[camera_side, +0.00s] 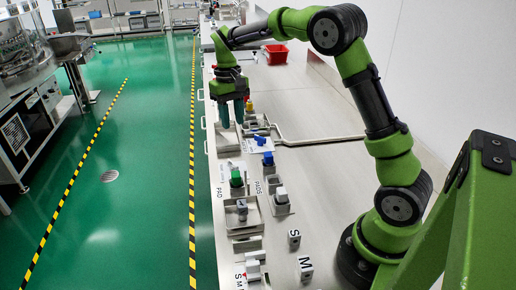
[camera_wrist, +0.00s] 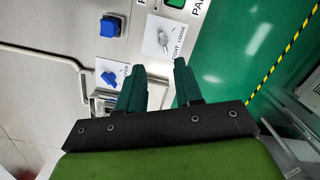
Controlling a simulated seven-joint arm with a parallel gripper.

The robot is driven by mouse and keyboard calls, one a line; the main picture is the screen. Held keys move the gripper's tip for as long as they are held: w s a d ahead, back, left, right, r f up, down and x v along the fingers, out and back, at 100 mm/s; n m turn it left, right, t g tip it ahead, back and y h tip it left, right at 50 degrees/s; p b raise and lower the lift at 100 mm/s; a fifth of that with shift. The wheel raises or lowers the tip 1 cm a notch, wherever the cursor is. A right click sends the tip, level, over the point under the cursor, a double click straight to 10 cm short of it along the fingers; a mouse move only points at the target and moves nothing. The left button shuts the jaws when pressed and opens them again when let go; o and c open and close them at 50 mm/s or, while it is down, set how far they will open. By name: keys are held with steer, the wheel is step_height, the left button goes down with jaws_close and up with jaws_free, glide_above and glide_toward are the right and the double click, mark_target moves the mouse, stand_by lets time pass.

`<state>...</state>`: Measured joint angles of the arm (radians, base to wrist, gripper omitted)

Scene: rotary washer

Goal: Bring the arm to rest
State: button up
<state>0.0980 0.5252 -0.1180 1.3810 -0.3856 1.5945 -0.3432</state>
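My gripper (camera_side: 231,120) hangs pointing down over the far part of the long bench, near its left edge. In the wrist view my gripper (camera_wrist: 159,72) shows two dark green fingers standing apart. Nothing is visible between them, so it is open and empty. The fingers appear to be above the fixtures; exact clearance cannot be told.
The grey bench (camera_side: 300,102) carries a blue knob (camera_side: 268,158), a green button (camera_side: 236,178), a blue handle (camera_side: 260,140) and a bent rail (camera_side: 320,140). A red bin (camera_side: 276,54) stands behind. Green floor (camera_side: 150,160) lies left of the bench.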

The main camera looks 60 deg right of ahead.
steer(key=s+a+r+t, duration=0.2)
steer(key=s+a, duration=0.1)
steer(key=s, duration=0.4)
steer(key=s+a+r+t+y, duration=0.1)
steer(key=s+a+r+t, duration=0.2)
steer(key=s, duration=0.4)
steer(key=s+a+r+t, duration=0.2)
steer(key=s+a, duration=0.3)
steer(key=s, duration=0.3)
steer(key=shift+r+t, duration=0.35)
steer(key=shift+t, duration=0.25)
